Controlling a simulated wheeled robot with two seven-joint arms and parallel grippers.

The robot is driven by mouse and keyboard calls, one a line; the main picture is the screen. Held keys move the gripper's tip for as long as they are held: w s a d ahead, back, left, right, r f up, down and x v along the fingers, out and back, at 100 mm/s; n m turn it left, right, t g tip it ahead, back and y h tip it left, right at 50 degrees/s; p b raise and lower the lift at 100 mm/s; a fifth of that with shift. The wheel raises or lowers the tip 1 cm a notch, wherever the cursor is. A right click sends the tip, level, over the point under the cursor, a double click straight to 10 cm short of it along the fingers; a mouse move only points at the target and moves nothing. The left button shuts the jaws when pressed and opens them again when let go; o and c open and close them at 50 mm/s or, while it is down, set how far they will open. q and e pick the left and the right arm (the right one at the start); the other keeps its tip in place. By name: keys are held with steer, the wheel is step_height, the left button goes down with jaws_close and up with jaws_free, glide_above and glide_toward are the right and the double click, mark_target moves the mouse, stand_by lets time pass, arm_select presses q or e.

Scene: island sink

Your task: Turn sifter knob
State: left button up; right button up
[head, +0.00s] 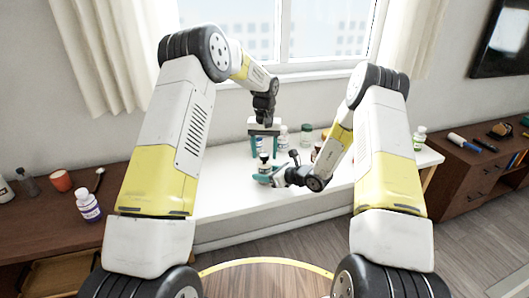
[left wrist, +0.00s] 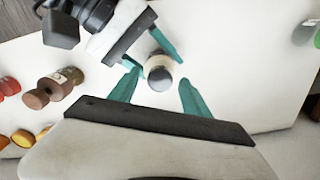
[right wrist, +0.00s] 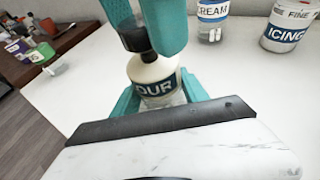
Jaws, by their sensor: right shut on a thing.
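The sifter (head: 264,168) is a small white container with a black knob, upright over the white table. In the right wrist view its body (right wrist: 155,82) has a blue label reading "OUR" and the black knob (right wrist: 137,37) is on top. My right gripper (right wrist: 158,92) is shut on the body from the side. My left gripper (head: 264,152) points down from above. Its teal fingers are open on either side of the knob (left wrist: 160,78), with gaps showing in the left wrist view. Part of the knob is hidden by a left finger in the right wrist view.
A "CREAM" jar (right wrist: 212,20) and an "ICING" jar (right wrist: 288,25) stand behind the sifter. A green jar (head: 306,134) and several brown and orange-capped bottles also stand on the white table (head: 225,190). The front left of that table is clear.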

mark_target(265, 154)
arm_select(q)
jaws_close()
steer(key=m, duration=0.5)
steer(key=shift+m, duration=0.4)
steer(key=shift+o, duration=0.3)
jaws_free()
step_height(265, 154, up, 12)
stand_by(0.3)
